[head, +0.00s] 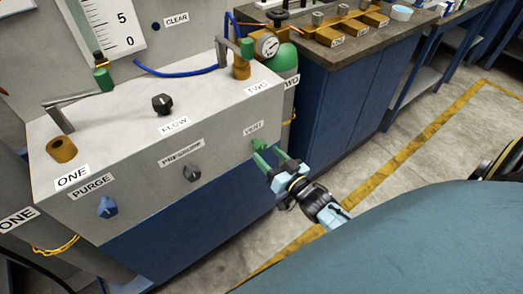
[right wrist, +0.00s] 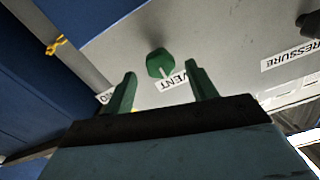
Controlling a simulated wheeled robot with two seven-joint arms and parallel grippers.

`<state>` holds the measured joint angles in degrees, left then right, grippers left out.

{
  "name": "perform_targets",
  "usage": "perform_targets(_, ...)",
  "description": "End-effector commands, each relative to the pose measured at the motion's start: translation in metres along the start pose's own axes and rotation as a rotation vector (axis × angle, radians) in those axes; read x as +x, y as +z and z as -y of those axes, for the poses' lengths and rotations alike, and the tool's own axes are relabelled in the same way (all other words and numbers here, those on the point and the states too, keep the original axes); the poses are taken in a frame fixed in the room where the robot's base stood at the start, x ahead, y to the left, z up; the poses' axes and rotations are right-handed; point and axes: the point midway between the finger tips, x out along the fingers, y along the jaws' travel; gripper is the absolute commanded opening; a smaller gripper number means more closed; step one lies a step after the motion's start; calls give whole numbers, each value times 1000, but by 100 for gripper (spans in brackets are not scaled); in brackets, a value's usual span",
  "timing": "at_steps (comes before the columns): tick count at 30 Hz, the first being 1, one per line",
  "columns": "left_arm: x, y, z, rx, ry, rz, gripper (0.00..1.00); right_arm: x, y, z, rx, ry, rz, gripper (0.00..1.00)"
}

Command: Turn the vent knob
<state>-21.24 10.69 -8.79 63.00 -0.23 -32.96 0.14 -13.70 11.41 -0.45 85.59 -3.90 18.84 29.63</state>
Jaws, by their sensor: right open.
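The green vent knob (head: 258,144) is on the front face of the grey panel box, just under its VENT label (head: 253,129). In the right wrist view the knob (right wrist: 159,63) shows a pale pointer line and lies beyond the fingertips, between them sideways. My right gripper (head: 271,157) is open, with its green fingers pointing at the panel close to the knob. In the wrist view its fingers (right wrist: 163,82) are spread apart with nothing between them. The head view does not clearly show whether a finger touches the knob. My left gripper is not in view.
A green gas cylinder (head: 284,60) with a gauge (head: 267,45) stands right of the box. Open floor (head: 345,140) lies to the right.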

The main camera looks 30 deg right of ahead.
Motion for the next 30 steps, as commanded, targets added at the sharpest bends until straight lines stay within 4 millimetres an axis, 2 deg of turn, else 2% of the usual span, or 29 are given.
perform_targets(3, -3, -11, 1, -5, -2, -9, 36, 20, 1, 0, 0, 0, -1, 57)
perform_targets(7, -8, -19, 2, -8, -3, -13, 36, 33, 1, 0, 1, -1, 0, 57)
perform_targets(19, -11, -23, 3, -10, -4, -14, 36, 39, 1, 0, 1, 0, 2, 57)
perform_targets(27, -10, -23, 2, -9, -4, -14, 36, 39, 1, 0, 0, 0, 2, 22)
perform_targets(30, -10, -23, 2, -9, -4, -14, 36, 39, 1, 0, 0, 0, 2, 12)
